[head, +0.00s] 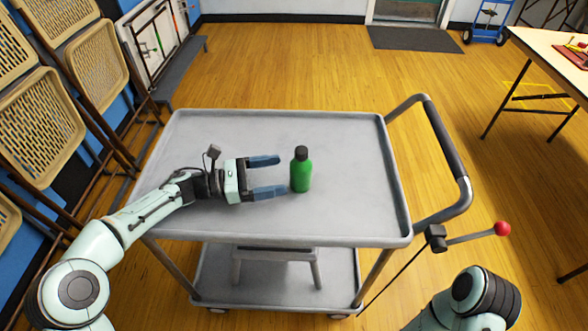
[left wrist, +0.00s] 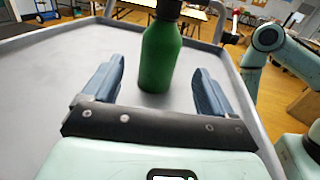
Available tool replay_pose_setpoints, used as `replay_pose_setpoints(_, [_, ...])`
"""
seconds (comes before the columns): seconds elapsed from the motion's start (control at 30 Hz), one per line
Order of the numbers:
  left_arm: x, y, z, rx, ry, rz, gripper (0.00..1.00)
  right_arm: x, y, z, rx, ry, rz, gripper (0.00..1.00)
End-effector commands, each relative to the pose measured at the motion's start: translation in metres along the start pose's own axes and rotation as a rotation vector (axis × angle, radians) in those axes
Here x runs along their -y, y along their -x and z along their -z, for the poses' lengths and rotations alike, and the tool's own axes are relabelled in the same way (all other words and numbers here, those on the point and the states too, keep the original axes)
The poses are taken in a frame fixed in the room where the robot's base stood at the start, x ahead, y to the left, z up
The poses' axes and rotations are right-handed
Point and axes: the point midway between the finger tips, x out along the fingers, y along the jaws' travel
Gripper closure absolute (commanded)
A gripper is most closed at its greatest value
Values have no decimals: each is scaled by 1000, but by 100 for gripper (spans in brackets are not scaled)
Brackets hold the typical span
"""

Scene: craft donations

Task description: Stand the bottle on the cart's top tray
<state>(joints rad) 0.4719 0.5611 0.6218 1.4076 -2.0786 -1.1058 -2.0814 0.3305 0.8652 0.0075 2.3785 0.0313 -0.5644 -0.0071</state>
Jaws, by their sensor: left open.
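A green bottle (head: 301,172) with a black cap stands upright on the grey top tray (head: 350,140) of the cart, near its middle. My left gripper (head: 277,176) is open over the tray, with its blue fingers pointing right toward the bottle. The bottle is just beyond the fingertips in the head view. In the left wrist view the bottle (left wrist: 158,58) stands ahead, between the lines of the two open fingers (left wrist: 155,85), with no finger closed on it. The right arm shows at the lower right, but its gripper is out of view.
The cart's push handle (head: 450,150) rises at the right. A stool (head: 277,262) stands on the lower shelf. Stacked chairs (head: 45,110) line the left side, and a table (head: 555,60) stands at the right. The tray is otherwise bare.

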Motion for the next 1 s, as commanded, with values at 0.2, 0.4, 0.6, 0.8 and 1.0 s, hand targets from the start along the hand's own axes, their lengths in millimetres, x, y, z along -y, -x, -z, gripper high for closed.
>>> replay_pose_setpoints(0.2, [0, 28, 0, -1, 0, -1, 14, 5, 4, 5, -18, 5, 8, 65])
replay_pose_setpoints(0.4, [0, 33, 0, 0, 0, 1, 14, 6, 4, 6, -20, 6, 10, 65])
replay_pose_setpoints(0.6, [0, 33, 0, 0, 0, 0, 14, 5, 4, 6, -20, 6, 10, 65])
replay_pose_setpoints(0.8, [0, 33, 0, 0, 0, 0, 14, 5, 4, 6, -19, 5, 10, 65])
replay_pose_setpoints(1.0, [4, 34, -33, 2, -10, 0, 14, 12, 32, -4, 10, 9, 14, 65])
